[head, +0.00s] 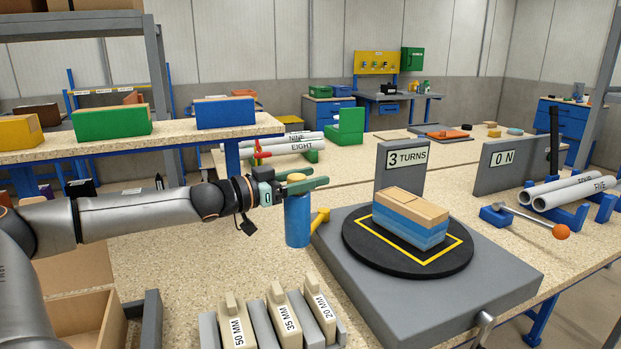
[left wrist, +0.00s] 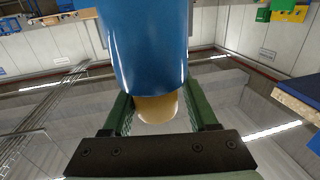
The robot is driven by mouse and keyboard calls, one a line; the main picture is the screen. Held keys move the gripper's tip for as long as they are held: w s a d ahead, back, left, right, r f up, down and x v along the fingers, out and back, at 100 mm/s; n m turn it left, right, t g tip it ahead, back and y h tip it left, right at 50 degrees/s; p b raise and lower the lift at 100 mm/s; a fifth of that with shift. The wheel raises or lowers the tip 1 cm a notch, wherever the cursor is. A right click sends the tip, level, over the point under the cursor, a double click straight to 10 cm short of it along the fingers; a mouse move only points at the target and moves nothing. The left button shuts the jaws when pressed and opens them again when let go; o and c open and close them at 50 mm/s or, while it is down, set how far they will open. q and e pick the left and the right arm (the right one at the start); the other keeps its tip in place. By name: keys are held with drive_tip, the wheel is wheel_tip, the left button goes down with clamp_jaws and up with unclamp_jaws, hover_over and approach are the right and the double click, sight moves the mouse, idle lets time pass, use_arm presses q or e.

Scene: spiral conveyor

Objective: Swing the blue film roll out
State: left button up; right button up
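The blue film roll (head: 297,221) stands upright left of the turntable, its tan core end showing on top. My left gripper (head: 303,187) is at the roll's upper end, its green fingers on either side. My right gripper is not in view.
Signs read "3 TURNS" (head: 406,157) and "ON" (head: 502,159). Labelled blocks (head: 283,317) stand at the front. A lever with an orange knob (head: 561,231) and grey pipes (head: 575,190) lie right. An open cardboard box (head: 75,325) is front left.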

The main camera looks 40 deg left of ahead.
use_arm(q)
drive_tip(key=shift+o, duration=1.3)
drive_tip(key=shift+s, duration=0.15)
drive_tip(key=shift+s+a+f+b, duration=0.15)
drive_tip(key=shift+s+b, duration=0.35)
drive_tip(key=shift+b, duration=0.35)
drive_tip(key=b+v, duration=0.1)
drive_tip(key=v, duration=0.2)
drive_tip(key=shift+s+a+b, duration=0.15)
drive_tip(key=shift+s+b, duration=0.2)
drive_tip(key=v, duration=0.7)
drive_tip(key=shift+s+b, duration=0.25)
drive_tip(key=shift+b, duration=0.05)
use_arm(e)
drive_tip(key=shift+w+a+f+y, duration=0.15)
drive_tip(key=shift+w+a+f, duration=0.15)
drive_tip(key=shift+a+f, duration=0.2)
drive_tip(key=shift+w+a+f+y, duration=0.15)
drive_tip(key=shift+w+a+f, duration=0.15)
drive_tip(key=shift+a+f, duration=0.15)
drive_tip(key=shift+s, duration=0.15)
